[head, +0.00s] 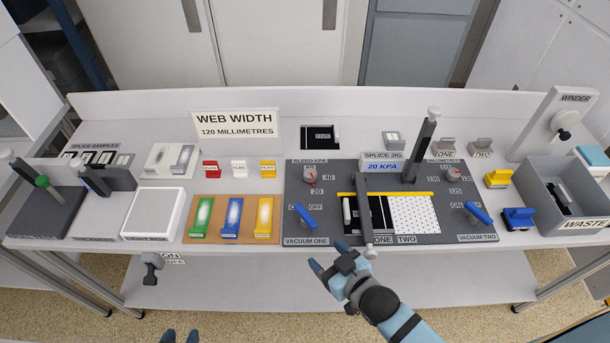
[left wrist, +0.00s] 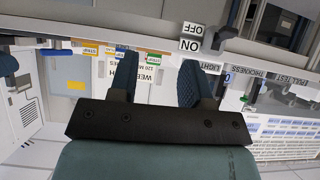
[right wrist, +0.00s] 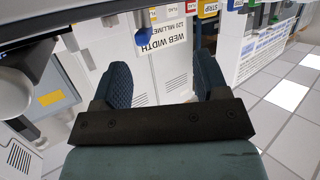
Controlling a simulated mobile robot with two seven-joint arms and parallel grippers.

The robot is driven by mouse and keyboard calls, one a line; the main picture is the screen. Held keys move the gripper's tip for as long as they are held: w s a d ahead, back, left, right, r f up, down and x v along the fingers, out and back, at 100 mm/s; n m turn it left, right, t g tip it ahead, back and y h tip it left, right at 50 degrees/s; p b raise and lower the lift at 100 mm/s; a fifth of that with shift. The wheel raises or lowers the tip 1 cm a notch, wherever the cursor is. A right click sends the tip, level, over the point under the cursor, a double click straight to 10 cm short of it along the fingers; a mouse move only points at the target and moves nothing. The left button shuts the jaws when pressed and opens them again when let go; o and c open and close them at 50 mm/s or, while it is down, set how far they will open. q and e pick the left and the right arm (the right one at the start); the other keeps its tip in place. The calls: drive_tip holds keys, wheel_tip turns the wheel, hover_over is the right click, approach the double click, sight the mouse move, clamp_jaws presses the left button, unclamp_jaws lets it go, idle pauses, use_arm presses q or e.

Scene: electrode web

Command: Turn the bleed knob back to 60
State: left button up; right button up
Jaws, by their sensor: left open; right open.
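The bleed knob (head: 310,173) is a small grey dial at the left back of the grey splice jig (head: 345,172). Its label is small and hard to read. The marks 20, 40 and 60 stand around it, and its red pointer appears to point down toward 20. My right gripper (head: 329,258) is open and empty in front of the jig's front edge, well short of the knob. My left gripper (head: 181,336) shows only its fingertips at the bottom edge; it is open and empty. Neither wrist view shows the knob.
A tall dark post (head: 421,150) and a dark bar (head: 363,215) rise from the jig. Blue levers (head: 305,216) (head: 479,213) stand at its front corners. A second dial (head: 454,174) sits at the right back. A tan board with coloured packs (head: 233,217) lies left of the jig.

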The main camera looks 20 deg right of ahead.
drive_tip(key=w+a+r+n+y+b, duration=0.6)
drive_tip(key=w+a+r+n+y, duration=0.4)
drive_tip(key=w+a+r+y, duration=0.15)
drive_tip(key=a+r+n+g+y+b, duration=0.2)
drive_tip(key=a+n+g+y+b, duration=0.25)
drive_tip(key=a+n+g, duration=0.45)
drive_tip(key=n+g+h+b, duration=0.5)
drive_tip(key=n+h+b, duration=0.5)
drive_tip(key=h, duration=1.1)
hover_over(310, 173)
drive_tip(key=b, duration=0.2)
wheel_tip(310, 173, down, 2)
drive_tip(key=m, duration=0.2)
use_arm(q)
wheel_tip(310, 173, down, 15)
drive_tip(key=w+d+h+b, duration=0.1)
drive_tip(key=d, duration=0.1)
drive_tip(key=shift+w+d+t, duration=0.15)
drive_tip(key=shift+w+t, duration=0.1)
drive_tip(key=shift+t, duration=0.15)
use_arm(e)
wheel_tip(310, 173, down, 13)
drive_tip(key=shift+f, duration=0.2)
